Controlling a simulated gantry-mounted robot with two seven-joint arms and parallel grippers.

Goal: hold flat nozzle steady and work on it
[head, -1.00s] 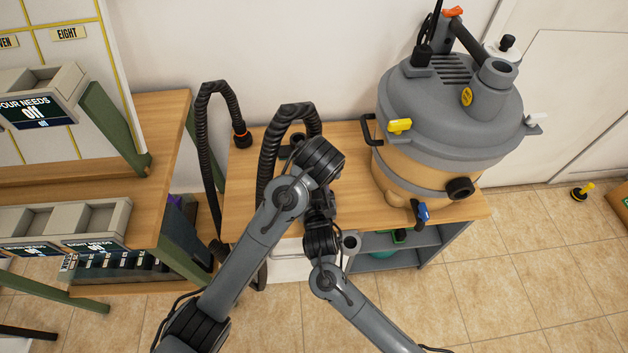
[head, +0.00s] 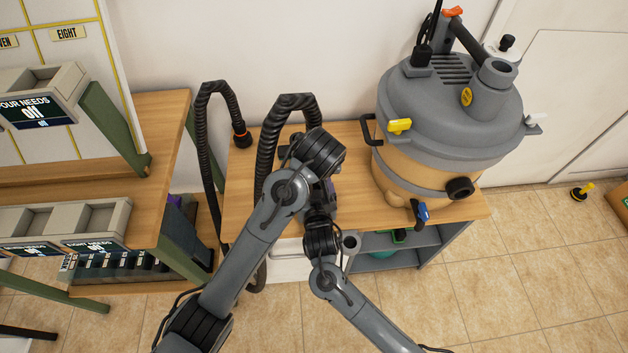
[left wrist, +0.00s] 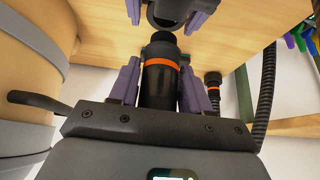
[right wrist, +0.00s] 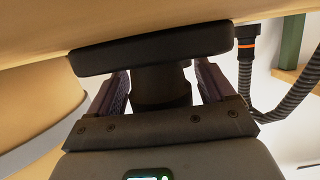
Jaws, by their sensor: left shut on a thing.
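In the left wrist view my left gripper (left wrist: 160,66) is shut on a black hose end (left wrist: 157,88) with an orange ring. In the right wrist view the flat nozzle (right wrist: 150,56) is a wide dark bar on a round neck. The neck stands between the fingers of my right gripper (right wrist: 160,82); whether they press on it I cannot tell. The right gripper's purple fingertips also show at the top of the left wrist view, in line with the hose end and close to it. In the head view my arms hide both grippers and the nozzle.
The wooden bench (head: 345,135) carries a large grey and tan vacuum drum (head: 450,120) at the right. A black hose (head: 262,150) arches beside my left arm. Another hose end with an orange ring (head: 241,138) rests at the bench's back left. A shelf unit (head: 172,150) stands left.

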